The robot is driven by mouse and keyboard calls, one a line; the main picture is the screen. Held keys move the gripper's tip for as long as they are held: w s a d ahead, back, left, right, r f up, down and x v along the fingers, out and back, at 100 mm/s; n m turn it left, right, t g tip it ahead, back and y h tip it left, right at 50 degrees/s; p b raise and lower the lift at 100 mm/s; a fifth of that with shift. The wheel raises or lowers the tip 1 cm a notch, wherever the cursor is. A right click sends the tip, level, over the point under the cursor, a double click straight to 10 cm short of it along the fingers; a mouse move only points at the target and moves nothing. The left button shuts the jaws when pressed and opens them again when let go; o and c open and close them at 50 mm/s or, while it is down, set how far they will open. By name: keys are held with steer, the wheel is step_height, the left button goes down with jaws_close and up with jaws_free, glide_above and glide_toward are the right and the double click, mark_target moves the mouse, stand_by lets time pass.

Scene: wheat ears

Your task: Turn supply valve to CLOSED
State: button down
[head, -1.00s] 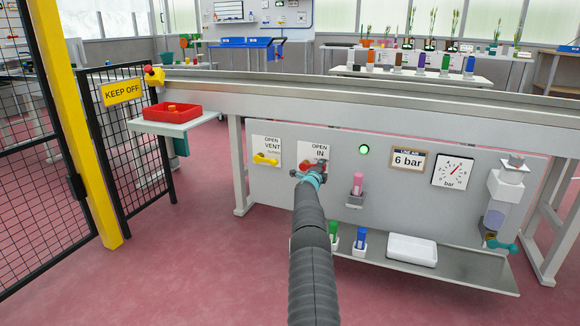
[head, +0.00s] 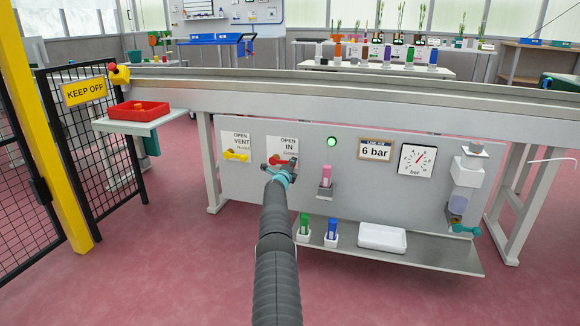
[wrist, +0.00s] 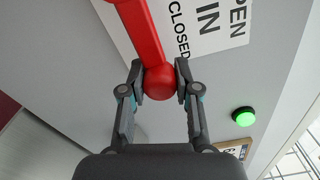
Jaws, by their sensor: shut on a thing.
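The supply valve's red lever (wrist: 143,35) ends in a round red knob. My gripper (wrist: 160,82) is shut on that knob, one finger on each side. In the wrist view the lever runs up and slightly left from the knob, across the white IN label (wrist: 205,35) with the words OPEN and CLOSED. In the head view my gripper (head: 279,168) is at this IN label on the grey panel (head: 345,150) and hides most of the lever. The lever's exact angle against the two words is hard to tell there.
A yellow vent lever (head: 236,156) is just left. A lit green lamp (head: 331,141), a pink bottle (head: 326,176) in a holder and a gauge (head: 417,159) are to the right. A shelf (head: 440,255) with a white tray (head: 382,238) juts out below. Floor in front is clear.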

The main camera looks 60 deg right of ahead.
steer(key=c, duration=0.8)
jaws_free()
steer(key=shift+f, duration=0.1)
steer(key=shift+a, duration=0.25)
steer(key=v, duration=1.1)
steer(key=shift+s+a, duration=0.2)
steer(key=shift+a, duration=0.05)
